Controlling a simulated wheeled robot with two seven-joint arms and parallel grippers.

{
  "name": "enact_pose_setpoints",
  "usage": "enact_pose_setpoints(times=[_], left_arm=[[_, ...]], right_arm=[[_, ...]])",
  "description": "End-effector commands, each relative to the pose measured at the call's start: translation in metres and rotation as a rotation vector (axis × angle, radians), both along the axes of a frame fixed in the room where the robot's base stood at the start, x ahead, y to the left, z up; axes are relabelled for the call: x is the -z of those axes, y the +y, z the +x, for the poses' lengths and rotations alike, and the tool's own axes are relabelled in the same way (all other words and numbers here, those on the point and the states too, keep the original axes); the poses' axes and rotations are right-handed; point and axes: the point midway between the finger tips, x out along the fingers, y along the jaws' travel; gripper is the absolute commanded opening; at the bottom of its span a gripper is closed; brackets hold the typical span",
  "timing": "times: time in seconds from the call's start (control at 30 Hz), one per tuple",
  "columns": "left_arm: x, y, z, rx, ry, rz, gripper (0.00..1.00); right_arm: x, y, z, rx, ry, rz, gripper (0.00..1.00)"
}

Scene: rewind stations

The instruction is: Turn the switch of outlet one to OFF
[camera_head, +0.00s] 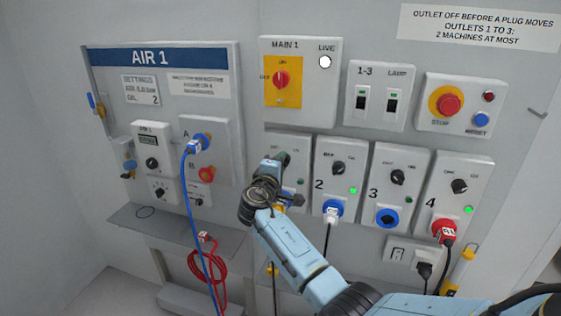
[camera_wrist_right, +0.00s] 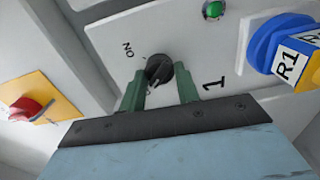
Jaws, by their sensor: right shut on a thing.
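The outlet one panel (camera_head: 301,152) is mostly hidden behind my right arm in the head view. In the right wrist view, its black rotary switch (camera_wrist_right: 158,70) sits on the grey panel, beside a printed "ON" and a large "1". My right gripper (camera_wrist_right: 168,92), which also shows in the head view (camera_head: 281,160), has its green fingers shut on this switch from both sides. A pale mark shows on the knob, but I cannot tell its exact setting. A green lamp (camera_wrist_right: 213,10) is on the same panel. My left gripper is not in view.
A blue socket (camera_wrist_right: 272,42) with a plug marked R1 (camera_wrist_right: 296,62) sits close to my gripper. Outlet two (camera_head: 340,170), outlet three (camera_head: 393,180) and outlet four (camera_head: 460,190) stand to the right. The MAIN 1 switch (camera_head: 282,79) is above; a blue hose (camera_head: 195,220) hangs left.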

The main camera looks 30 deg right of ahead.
Motion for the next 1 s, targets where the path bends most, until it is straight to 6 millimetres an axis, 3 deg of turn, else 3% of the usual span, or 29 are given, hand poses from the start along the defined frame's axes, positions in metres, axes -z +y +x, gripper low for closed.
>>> enact_pose_setpoints(times=[0.67,0.7,0.83,1.0], left_arm=[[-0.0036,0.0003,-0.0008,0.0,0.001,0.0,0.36],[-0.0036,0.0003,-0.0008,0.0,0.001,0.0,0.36],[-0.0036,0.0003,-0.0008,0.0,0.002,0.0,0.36],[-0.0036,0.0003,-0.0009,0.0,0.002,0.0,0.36]], right_arm=[[0.0019,0.0002,-0.0004,0.001,0.045,-0.036,0.09],[0.0019,0.0002,-0.0004,0.001,0.046,-0.035,0.37],[0.0014,0.0003,-0.0003,0.001,0.045,-0.035,0.54],[0.0008,0.0002,-0.0002,0.0,0.042,-0.035,0.54]])
